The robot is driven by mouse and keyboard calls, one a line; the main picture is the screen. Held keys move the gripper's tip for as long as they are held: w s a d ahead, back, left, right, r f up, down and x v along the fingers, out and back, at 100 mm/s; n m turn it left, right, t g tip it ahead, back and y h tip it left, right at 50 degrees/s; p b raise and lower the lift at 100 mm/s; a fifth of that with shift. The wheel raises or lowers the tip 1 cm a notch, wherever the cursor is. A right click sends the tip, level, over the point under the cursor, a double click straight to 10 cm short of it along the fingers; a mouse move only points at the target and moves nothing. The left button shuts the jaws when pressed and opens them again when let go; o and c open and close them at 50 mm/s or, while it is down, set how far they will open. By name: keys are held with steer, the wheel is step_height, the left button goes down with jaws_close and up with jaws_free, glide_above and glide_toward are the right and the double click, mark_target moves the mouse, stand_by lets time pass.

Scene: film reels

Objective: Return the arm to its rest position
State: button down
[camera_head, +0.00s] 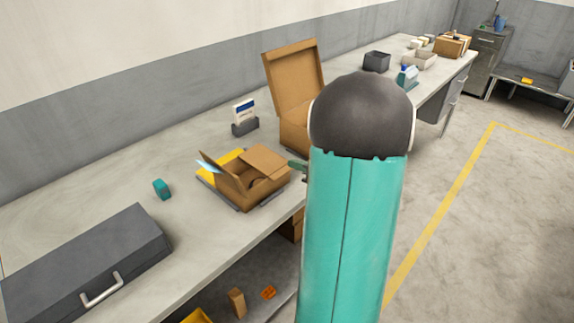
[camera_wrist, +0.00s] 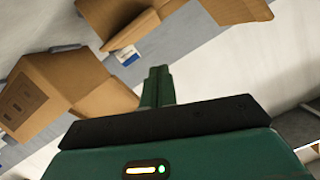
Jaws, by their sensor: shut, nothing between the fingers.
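My arm's teal link with its dark rounded joint stands large in the middle of the head view and hides part of the bench. My gripper (camera_wrist: 158,72) shows in the wrist view with its green fingers together and nothing between them. In the head view only a small green piece of it (camera_head: 297,164) shows past the arm, beside an open cardboard box (camera_head: 240,187). In the wrist view the fingers point over the bench between cardboard boxes, with a brown box (camera_wrist: 60,85) at the left. I see no contact with them, though the exact gap is unclear.
A tall open carton (camera_head: 293,85) stands behind the arm. A grey case (camera_head: 85,265), a small teal block (camera_head: 162,189) and a card holder (camera_head: 244,127) are on the long bench (camera_head: 110,200). The floor (camera_head: 470,230) at the right is clear.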

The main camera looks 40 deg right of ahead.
steer(key=v, duration=0.5)
steer(key=shift+s+a, duration=0.15)
steer(key=shift+a, duration=0.05)
steer(key=w+a+r+n+g+y, duration=0.1)
steer(key=a+r+g+y, duration=0.2)
steer(key=a, duration=0.9)
steer(key=w+a+r+n+g+y, duration=0.1)
steer(key=a+n+g+y, duration=0.2)
steer(key=a, duration=0.8)
steer(key=s+a+r+m+g+h, duration=0.1)
steer(key=s+a+r+g+h, duration=0.2)
steer(key=s+a+h, duration=0.4)
steer(key=shift+s+a+r+g+h, duration=0.35)
steer(key=shift+s+a+r, duration=0.55)
steer(key=shift+a, duration=1.5)
